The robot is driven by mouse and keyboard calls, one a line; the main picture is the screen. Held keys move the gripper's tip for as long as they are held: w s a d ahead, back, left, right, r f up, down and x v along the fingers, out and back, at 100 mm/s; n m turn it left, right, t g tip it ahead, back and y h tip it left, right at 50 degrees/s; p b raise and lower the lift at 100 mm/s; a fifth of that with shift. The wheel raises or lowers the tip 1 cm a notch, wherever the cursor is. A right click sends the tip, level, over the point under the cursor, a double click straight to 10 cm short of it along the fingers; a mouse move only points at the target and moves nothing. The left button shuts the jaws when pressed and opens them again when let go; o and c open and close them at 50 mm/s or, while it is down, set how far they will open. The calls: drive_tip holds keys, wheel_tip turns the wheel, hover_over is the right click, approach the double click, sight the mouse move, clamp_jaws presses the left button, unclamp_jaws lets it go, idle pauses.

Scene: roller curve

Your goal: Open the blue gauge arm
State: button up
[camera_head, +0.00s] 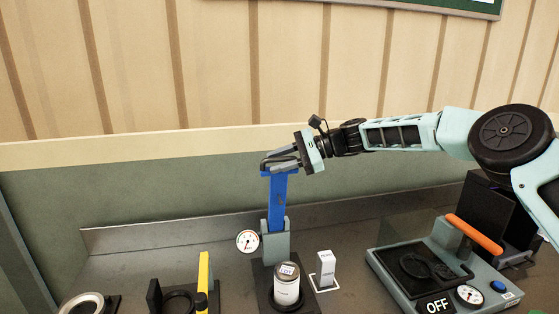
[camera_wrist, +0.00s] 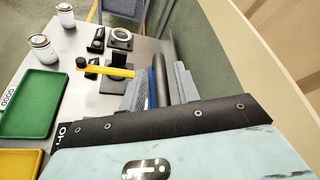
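The blue gauge arm (camera_head: 278,203) stands nearly upright in the head view, rising from a grey block at the back of its dark base. My gripper (camera_head: 278,160) is at the top end of this arm, coming in from the right. In the wrist view, my two grey fingers (camera_wrist: 160,90) are apart, with a strip of the blue arm (camera_wrist: 151,80) and a dark round bar (camera_wrist: 162,66) in the gap between them. I cannot tell whether the fingers press on the arm. A white canister (camera_head: 287,288) stands in front of the arm's foot, clear of the raised arm.
A round dial (camera_head: 248,241) is left of the arm, and a white block (camera_head: 326,265) is right of the canister. A yellow arm fixture (camera_head: 204,275) is left. A grey device with an orange handle (camera_head: 474,233) is right. A green tray (camera_wrist: 32,103) shows in the wrist view.

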drive_tip(key=shift+d, duration=0.1)
drive_tip(key=b+v, duration=0.6)
drive_tip(key=v, duration=1.1)
drive_tip(key=shift+r, duration=0.15)
drive_tip(key=s+a+f+n+g+h+b, duration=0.1)
drive_tip(key=s+a+f+n+h, duration=0.25)
drive_tip(key=s, duration=0.45)
drive_tip(key=s+a+f+n+h+b, duration=0.1)
drive_tip(key=s+a+f+n+h, duration=0.1)
drive_tip(key=s+a+f, duration=0.45)
drive_tip(key=s+a+f+n+g+h+b, duration=0.1)
drive_tip(key=s+a+n+h, duration=0.15)
drive_tip(key=s, duration=0.65)
drive_tip(key=s+d+f+n+t+h+b, duration=0.1)
drive_tip(key=s+d+f+n, duration=0.4)
drive_tip(key=s, duration=0.7)
drive_tip(key=s+d+f+n+t+h, duration=0.2)
drive_tip(key=s+d+f+n+h, duration=0.2)
drive_tip(key=s+d+f, duration=0.3)
drive_tip(key=s+d+n, duration=0.1)
drive_tip(key=s+d, duration=0.1)
drive_tip(key=s, duration=0.2)
drive_tip(key=shift+s+d+f+h+b, duration=0.2)
drive_tip(key=shift+s+h+b, duration=0.1)
drive_tip(key=shift+s+b, duration=0.1)
